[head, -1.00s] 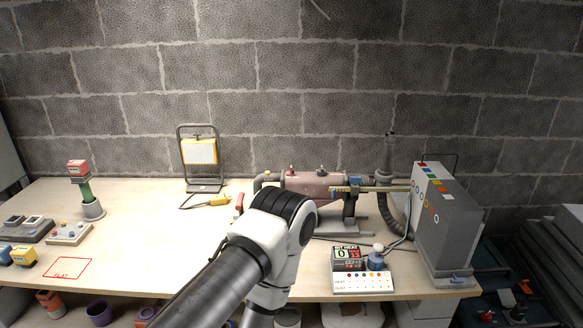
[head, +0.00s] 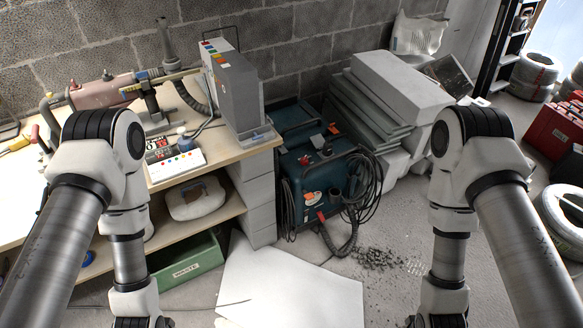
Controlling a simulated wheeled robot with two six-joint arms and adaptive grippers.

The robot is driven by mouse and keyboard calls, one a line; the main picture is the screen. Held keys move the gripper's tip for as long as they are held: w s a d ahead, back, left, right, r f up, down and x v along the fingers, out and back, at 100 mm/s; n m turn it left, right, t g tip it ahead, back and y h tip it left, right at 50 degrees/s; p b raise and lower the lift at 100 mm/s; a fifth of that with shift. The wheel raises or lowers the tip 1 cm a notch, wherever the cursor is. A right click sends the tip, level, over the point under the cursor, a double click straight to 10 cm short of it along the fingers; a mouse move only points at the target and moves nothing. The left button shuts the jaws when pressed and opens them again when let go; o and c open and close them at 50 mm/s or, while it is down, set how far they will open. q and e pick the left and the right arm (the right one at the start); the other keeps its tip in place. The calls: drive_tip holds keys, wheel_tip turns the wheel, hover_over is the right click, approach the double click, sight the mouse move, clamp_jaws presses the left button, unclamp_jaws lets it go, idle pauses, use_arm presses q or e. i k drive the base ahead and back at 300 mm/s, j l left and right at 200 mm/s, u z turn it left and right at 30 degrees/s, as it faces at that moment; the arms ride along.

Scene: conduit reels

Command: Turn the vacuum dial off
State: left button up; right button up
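A dark teal vacuum machine (head: 322,172) stands on the floor right of the workbench in the head view. A black ribbed hose runs from its front, and a coiled black cable (head: 366,185) hangs at its right side. A small red part (head: 327,150) shows on its top, and an orange label (head: 309,196) and a red part lower down show on its front. Which part is the dial, and its setting, are too small to tell. My two arms reach down on either side of the machine, well apart from it. Both grippers lie below the lower edge, out of sight.
The workbench (head: 215,150) with a grey box (head: 236,95) on it stands at left. Stacked grey slabs (head: 385,100) stand behind and right of the machine. A pale sheet (head: 290,285) lies on the floor in front, with dark debris (head: 380,258) beside it. A green bin (head: 187,262) sits lower left.

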sight(304, 160)
drive_tip(key=i+l+u, duration=0.6)
drive_tip(key=i+l, duration=0.3)
drive_tip(key=i+l+u, duration=0.35)
drive_tip(key=l, duration=0.35)
